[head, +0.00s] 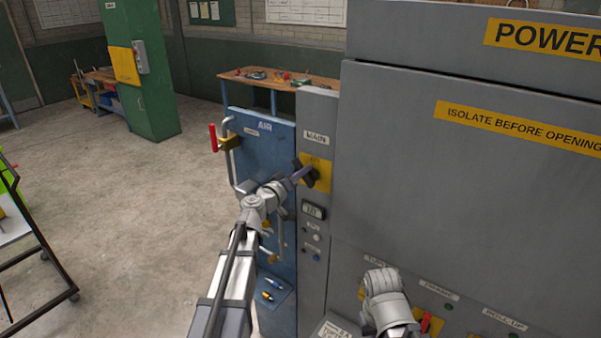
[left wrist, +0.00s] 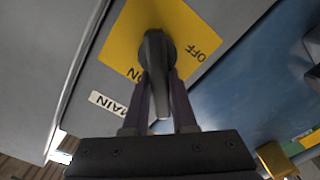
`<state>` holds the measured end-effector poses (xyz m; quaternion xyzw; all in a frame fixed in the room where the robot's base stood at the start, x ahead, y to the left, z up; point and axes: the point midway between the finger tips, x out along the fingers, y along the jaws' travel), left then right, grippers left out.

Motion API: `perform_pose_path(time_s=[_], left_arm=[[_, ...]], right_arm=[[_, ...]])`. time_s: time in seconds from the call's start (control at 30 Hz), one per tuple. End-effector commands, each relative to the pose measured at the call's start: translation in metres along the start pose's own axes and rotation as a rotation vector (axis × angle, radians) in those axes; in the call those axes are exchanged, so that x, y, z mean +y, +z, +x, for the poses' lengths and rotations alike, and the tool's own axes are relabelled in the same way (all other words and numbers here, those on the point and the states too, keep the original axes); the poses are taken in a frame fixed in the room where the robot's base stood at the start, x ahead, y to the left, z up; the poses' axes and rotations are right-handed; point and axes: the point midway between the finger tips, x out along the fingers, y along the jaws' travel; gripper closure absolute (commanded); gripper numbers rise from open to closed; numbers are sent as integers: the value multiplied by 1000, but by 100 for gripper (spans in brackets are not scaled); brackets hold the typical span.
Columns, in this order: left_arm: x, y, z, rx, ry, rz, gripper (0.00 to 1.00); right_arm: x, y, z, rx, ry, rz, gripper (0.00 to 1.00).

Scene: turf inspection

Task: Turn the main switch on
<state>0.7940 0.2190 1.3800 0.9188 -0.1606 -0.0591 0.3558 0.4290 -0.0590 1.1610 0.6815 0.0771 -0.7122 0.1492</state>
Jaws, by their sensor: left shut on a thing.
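The main switch has a dark lever handle on a yellow plate (head: 324,172), under the MAIN label (head: 316,138) on a narrow grey panel. In the left wrist view, the handle (left wrist: 156,65) stands between my two fingers. It points between the ON mark (left wrist: 133,73) and the OFF mark (left wrist: 208,45). My left gripper (head: 304,174) is shut on this handle; it also shows in the left wrist view (left wrist: 160,112). My right arm's wrist shows low in the head view, before the grey cabinet, but its fingers cannot be made out.
The grey power cabinet (head: 430,180) fills the right side. A blue AIR panel (head: 268,150) with pipes and a red-handled valve (head: 213,137) stands left of the switch. A small display (head: 313,210) and buttons sit below the switch. Open floor (head: 130,220) lies to the left.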

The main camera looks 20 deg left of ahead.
Motion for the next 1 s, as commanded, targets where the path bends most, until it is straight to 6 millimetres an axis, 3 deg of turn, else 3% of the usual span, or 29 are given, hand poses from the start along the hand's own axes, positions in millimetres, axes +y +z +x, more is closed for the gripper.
perform_pose_path(time_s=[0.03,0.5,1.0], left_arm=[[5,7,-2,-16,7,58,100],[14,11,-3,-13,9,480,100],[19,14,-4,-12,10,726,100]], right_arm=[[0,0,0,0,0,0,100],[0,0,-3,0,0,-1,100],[0,0,-4,0,0,-1,100]])
